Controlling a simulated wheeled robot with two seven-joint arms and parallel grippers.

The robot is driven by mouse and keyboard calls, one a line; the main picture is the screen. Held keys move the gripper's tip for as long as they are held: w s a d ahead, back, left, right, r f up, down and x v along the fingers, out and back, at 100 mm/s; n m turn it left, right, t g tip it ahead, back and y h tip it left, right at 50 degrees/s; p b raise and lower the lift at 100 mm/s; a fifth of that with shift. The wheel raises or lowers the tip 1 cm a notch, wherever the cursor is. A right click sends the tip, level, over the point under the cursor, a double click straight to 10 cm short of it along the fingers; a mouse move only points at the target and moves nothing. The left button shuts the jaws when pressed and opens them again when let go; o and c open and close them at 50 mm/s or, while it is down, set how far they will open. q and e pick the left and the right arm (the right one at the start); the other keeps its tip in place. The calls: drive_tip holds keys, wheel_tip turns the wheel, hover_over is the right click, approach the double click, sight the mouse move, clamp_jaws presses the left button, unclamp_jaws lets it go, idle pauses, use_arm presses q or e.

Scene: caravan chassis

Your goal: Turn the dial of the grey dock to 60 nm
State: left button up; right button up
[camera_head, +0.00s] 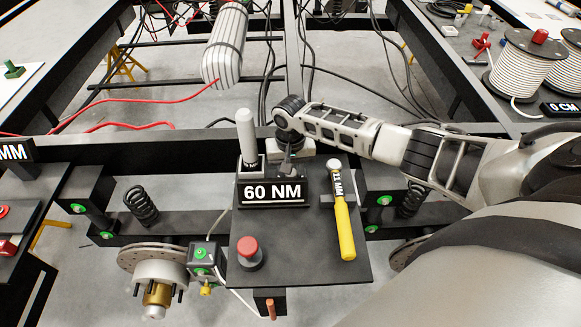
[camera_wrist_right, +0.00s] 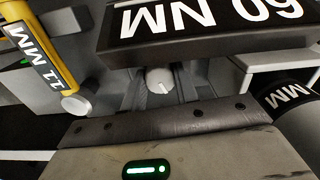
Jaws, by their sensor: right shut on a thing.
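The grey dock (camera_head: 252,172) stands on the dark tool board, with a pale upright handle (camera_head: 246,132) in it. Its black display (camera_head: 272,192) reads "60 NM". The display also shows upside down in the right wrist view (camera_wrist_right: 205,25). The dial is a small pale round knob with a light mark (camera_wrist_right: 160,80), just behind the display. My right gripper (camera_head: 287,165) reaches down behind the display and is shut on the dial, with a dark finger on either side of it. The dial itself is hidden in the head view. My left gripper is not in view.
A yellow-handled tool marked "11 MM" (camera_head: 344,225) lies on the tool board (camera_head: 300,262), right of the display. A red button (camera_head: 248,250) is at the board's front left. A striped cylinder (camera_head: 224,50) lies behind. Cables and frame beams surround the board.

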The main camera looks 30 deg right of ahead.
drive_tip(key=o, duration=1)
wheel_tip(320, 180, up, 16)
drive_tip(key=shift+p, duration=0.4)
drive_tip(key=shift+f, duration=0.1)
